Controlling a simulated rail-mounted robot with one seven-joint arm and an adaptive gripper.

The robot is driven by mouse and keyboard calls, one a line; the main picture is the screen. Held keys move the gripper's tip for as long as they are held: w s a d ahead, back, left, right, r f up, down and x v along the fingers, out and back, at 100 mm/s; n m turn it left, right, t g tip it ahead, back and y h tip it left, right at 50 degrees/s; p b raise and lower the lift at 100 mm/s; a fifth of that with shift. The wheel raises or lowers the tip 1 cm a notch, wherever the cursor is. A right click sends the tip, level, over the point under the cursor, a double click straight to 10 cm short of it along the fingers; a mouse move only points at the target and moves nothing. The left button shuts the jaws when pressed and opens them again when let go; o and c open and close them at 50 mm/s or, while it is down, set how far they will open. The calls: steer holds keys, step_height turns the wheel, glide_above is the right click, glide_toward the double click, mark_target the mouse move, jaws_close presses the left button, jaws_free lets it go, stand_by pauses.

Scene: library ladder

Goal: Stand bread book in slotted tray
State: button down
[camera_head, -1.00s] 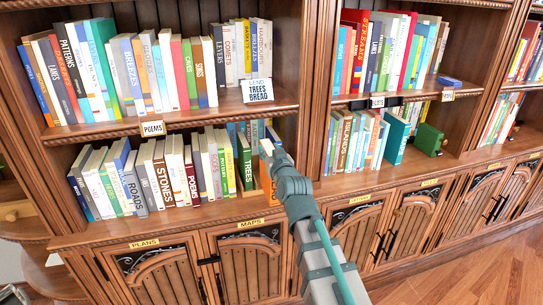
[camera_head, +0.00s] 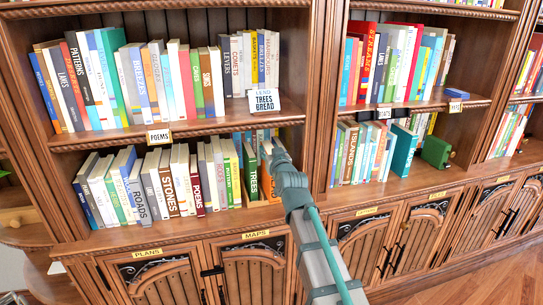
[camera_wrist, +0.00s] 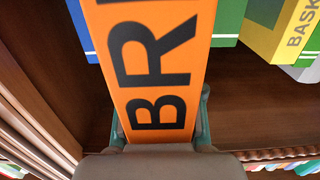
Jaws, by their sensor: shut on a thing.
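The orange bread book (camera_wrist: 150,65), with the letters "BR" showing, fills the middle of the wrist view. My gripper (camera_wrist: 160,130) is shut on it, one finger at each side of the spine. In the head view my gripper (camera_head: 276,155) is at the right end of the lower left shelf, and my arm hides most of the book. The slotted tray (camera_head: 262,203), of light wood, shows only partly beside my arm. A green TREES book (camera_head: 250,172) stands upright at the tray's left. I cannot tell whether the bread book touches the tray.
A row of upright books (camera_head: 160,185) fills the lower shelf to the left. A wooden upright (camera_head: 322,100) stands close on the right. The upper shelf, with a "LEND TREES BREAD" card (camera_head: 264,102), is above my gripper. Cabinet doors (camera_head: 250,275) are below.

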mark_target(265, 142)
steer(key=shift+r+b+x, duration=0.1)
steer(key=shift+b+x, duration=0.25)
steer(key=shift+x, duration=1.6)
steer(key=shift+r+b+x, duration=0.15)
steer(key=shift+b+x, duration=0.2)
steer(key=shift+x, duration=1.6)
steer(key=shift+s+f+b, duration=0.1)
steer(key=shift+f+b, duration=1.45)
steer(key=shift+f, duration=0.45)
steer(key=c, duration=0.8)
jaws_free()
steer(key=shift+o, duration=0.7)
steer(key=shift+f, duration=0.1)
steer(key=shift+s, duration=0.1)
